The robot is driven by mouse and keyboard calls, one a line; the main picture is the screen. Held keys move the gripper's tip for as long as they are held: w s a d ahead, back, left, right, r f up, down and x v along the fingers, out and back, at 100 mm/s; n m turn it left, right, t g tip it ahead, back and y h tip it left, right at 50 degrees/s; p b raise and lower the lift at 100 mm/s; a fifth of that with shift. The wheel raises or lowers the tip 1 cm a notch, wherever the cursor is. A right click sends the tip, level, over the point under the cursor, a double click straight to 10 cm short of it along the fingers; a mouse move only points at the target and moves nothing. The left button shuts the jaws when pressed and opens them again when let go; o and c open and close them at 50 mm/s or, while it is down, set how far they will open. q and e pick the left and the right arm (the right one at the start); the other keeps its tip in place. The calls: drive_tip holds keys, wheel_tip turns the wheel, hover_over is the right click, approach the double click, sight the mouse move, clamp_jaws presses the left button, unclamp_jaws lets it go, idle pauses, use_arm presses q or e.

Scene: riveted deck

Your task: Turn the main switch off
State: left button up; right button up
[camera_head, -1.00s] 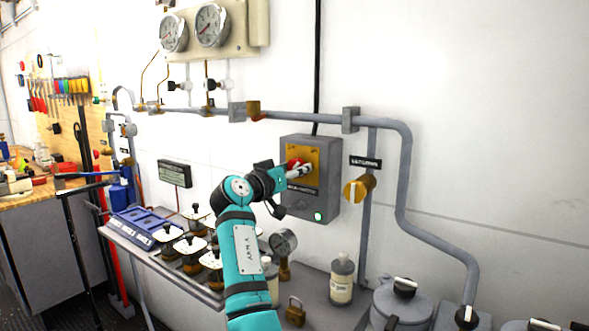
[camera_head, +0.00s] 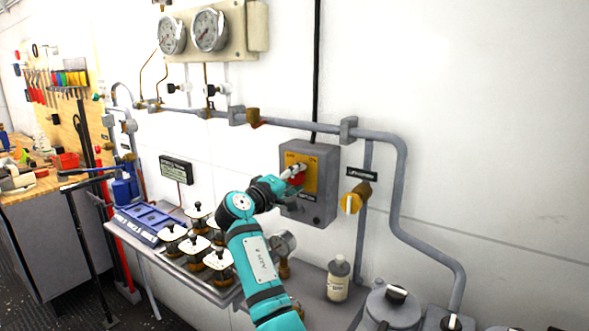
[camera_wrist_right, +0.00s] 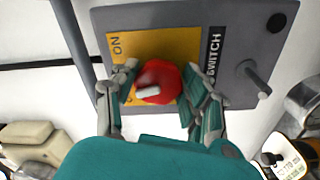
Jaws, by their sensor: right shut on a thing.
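The main switch is a grey box (camera_head: 325,202) on the white wall, with a yellow plate (camera_head: 309,173) marked ON at its upper right. Its red knob (camera_head: 297,178) is partly hidden by my right gripper (camera_head: 293,174) in the head view. In the right wrist view, the knob (camera_wrist_right: 160,82) with its white pointer mark sits between the two fingers of my right gripper (camera_wrist_right: 160,84), which is shut on it. The pointer lies away from the ON label. The round lamp (camera_wrist_right: 276,22) on the box is dark. My left gripper is not in view.
Two gauges (camera_head: 210,30) hang above. A peg (camera_wrist_right: 257,80) sticks out of the box.

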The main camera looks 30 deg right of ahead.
drive_tip(key=n+p, duration=0.4)
drive_tip(key=shift+r+n, duration=0.35)
drive_tip(key=shift+n, duration=0.05)
drive_tip(key=shift+f+n+p, duration=0.15)
drive_tip(key=shift+n+p, duration=0.55)
drive_tip(key=shift+p, duration=0.2)
drive_tip(key=o, duration=1.2)
drive_tip(key=shift+c, duration=0.2)
drive_tip(key=v, duration=1.2)
drive_tip(key=shift+f, duration=0.15)
